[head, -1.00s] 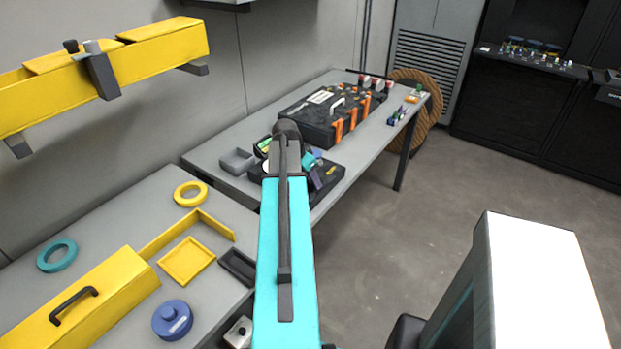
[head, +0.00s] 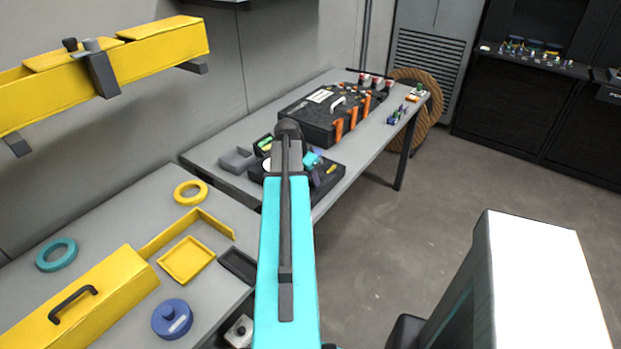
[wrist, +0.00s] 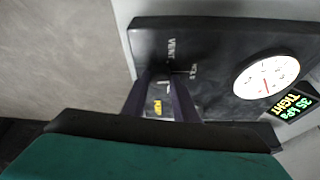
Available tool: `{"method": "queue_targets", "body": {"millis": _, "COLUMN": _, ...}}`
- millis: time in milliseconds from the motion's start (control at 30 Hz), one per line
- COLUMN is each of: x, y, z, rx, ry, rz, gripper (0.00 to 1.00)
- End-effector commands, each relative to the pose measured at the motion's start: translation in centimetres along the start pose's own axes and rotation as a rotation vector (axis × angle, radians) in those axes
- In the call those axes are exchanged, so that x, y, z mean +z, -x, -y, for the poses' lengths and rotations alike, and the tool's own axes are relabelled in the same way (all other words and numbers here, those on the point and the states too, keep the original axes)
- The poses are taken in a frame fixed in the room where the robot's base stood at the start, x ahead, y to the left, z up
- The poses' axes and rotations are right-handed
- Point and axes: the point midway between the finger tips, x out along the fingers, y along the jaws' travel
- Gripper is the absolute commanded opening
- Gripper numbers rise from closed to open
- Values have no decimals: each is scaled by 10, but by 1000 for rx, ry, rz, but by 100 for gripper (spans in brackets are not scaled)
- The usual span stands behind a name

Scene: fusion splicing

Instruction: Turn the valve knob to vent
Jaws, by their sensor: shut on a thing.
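In the wrist view a black panel (wrist: 215,45) carries a VENT label (wrist: 172,48) and a second, smaller label beside it. A white dial gauge (wrist: 266,77) with a red needle and a green display (wrist: 296,103) reading about 35 kPa and TIGHT sit at its right. My gripper (wrist: 161,86) has its two dark fingers shut on the valve knob (wrist: 158,104), at the panel's lower left. The fingers hide most of the knob, so its exact pointing direction is unclear. In the head view my arm covers much of the black panel (head: 327,182).
A black case (head: 310,128) with orange latches stands behind the panel on the grey table. A small grey tray (head: 237,160) is left of it. The nearer bench holds a yellow tray (head: 187,261), yellow ring (head: 190,192), teal ring (head: 57,254) and blue canister (head: 172,318). Open floor lies right.

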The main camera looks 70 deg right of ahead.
Motion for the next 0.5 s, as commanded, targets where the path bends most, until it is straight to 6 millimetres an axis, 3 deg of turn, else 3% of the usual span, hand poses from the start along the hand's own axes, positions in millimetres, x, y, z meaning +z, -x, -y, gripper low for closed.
{"method": "queue_targets", "body": {"millis": 500, "x": 1, "y": -1, "z": -4, "rx": -133, "ry": 317, "rz": 3, "gripper": 4}}
